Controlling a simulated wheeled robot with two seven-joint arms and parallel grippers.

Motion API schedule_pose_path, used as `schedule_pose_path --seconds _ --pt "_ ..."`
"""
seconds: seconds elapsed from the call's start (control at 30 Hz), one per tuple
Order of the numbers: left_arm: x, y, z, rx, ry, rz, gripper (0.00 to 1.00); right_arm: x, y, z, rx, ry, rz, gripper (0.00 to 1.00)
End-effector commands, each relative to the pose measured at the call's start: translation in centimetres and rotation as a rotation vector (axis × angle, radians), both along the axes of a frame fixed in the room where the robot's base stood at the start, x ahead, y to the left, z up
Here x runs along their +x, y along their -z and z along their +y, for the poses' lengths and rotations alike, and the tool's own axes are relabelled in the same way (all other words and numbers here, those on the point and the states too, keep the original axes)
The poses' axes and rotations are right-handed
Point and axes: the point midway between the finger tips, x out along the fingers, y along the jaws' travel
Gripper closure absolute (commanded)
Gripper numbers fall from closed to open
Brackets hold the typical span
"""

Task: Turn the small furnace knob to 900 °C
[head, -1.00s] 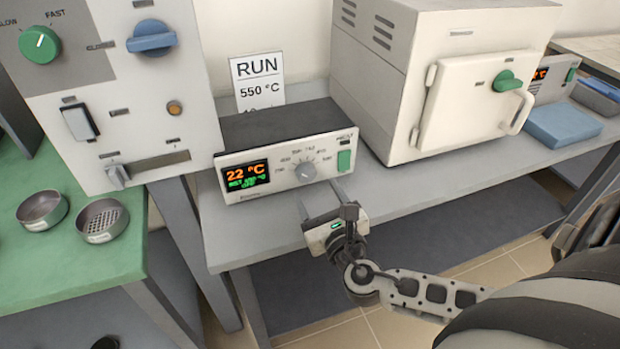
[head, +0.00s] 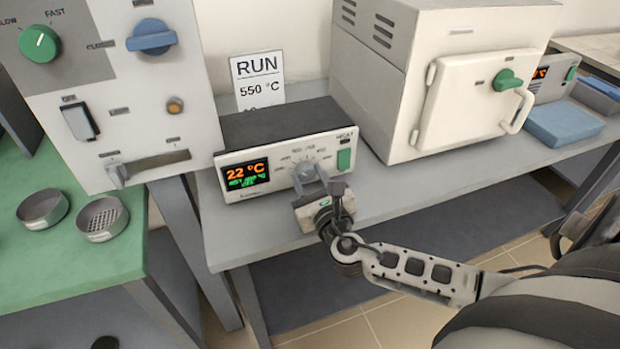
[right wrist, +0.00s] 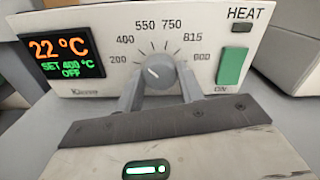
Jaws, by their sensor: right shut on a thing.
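The small furnace's control box (head: 330,148) stands on the grey bench with a grey knob (right wrist: 158,72) on its front. In the right wrist view my right gripper (right wrist: 160,88) has one finger on each side of the knob and is shut on it. The knob's white pointer leans up and left, towards the 400 mark. The dial reads 200, 400, 550, 750, 815 and a blurred last number at the right. The display (right wrist: 62,55) reads 22 °C, SET 400 °C, OFF. In the head view my right gripper (head: 308,178) partly covers the knob. My left gripper is out of view.
A green switch (right wrist: 231,64) sits right of the dial. A card (head: 257,82) behind the box reads RUN 550 °C. A white furnace (head: 470,95) stands to the right, a tall panel (head: 130,95) to the left. The bench front right of my gripper is clear.

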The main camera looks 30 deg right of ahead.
Motion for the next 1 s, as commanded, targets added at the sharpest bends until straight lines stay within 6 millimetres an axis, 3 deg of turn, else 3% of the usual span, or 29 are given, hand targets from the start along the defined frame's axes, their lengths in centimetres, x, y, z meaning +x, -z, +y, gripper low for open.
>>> schedule_pose_path --seconds 0.37,1.0 --pt "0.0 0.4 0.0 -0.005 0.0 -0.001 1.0 0.0 0.1 0.0 0.104 0.001 -0.025 0.85" --pt "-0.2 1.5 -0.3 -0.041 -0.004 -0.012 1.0 -0.1 0.3 0.0 0.664 0.001 -0.16 0.85"
